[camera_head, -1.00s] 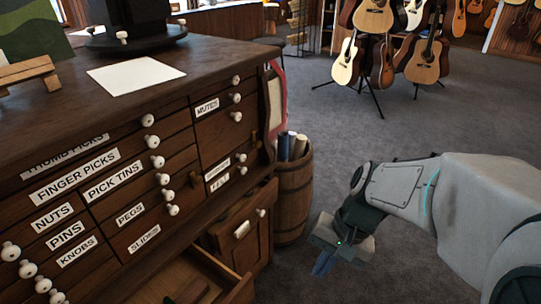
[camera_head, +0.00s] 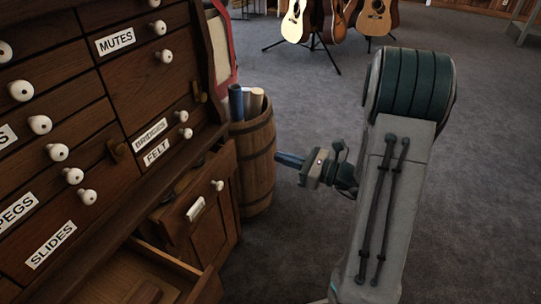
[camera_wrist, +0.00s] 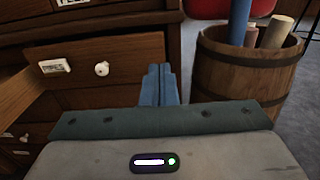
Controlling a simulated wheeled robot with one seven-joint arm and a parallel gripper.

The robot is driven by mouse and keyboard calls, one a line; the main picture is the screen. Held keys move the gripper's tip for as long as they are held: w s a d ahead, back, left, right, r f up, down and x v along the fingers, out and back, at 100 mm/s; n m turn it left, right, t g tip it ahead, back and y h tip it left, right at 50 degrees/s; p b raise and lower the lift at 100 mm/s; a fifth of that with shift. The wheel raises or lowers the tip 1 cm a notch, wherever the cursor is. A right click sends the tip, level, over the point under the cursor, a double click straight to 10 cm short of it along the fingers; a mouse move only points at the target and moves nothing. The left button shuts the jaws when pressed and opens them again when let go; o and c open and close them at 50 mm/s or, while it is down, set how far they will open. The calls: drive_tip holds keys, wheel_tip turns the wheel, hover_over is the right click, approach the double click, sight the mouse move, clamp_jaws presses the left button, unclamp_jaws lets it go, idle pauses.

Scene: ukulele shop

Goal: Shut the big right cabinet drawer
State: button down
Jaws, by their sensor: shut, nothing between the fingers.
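The right lower drawer (camera_head: 208,222) of the dark wooden cabinet stands partly pulled out, with a white knob and a pale label holder on its front. In the wrist view, its front (camera_wrist: 128,55) is ahead, left of the fingertips. My gripper (camera_head: 280,158) is shut and empty, its blue fingers pointing left, to the right of the drawer and in front of the barrel in the head view. The fingers (camera_wrist: 160,85) also show in the wrist view, overlapping the drawer front's right end. I cannot tell whether they touch it.
A second, lower-left drawer (camera_head: 168,272) is also pulled out, its inside visible. A wooden barrel (camera_head: 256,175) with rolled tubes stands against the cabinet's right side; it is also in the wrist view (camera_wrist: 245,75). Guitars on stands (camera_head: 318,20) are behind. Grey carpet (camera_head: 310,230) is free to the right.

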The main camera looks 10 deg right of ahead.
sight(233, 143)
drive_tip(key=b+x, duration=0.1)
drive_tip(key=x, duration=1.1)
drive_tip(key=shift+w+a, duration=0.1)
drive_tip(key=shift+a, duration=0.1)
drive_tip(key=shift+w, duration=0.15)
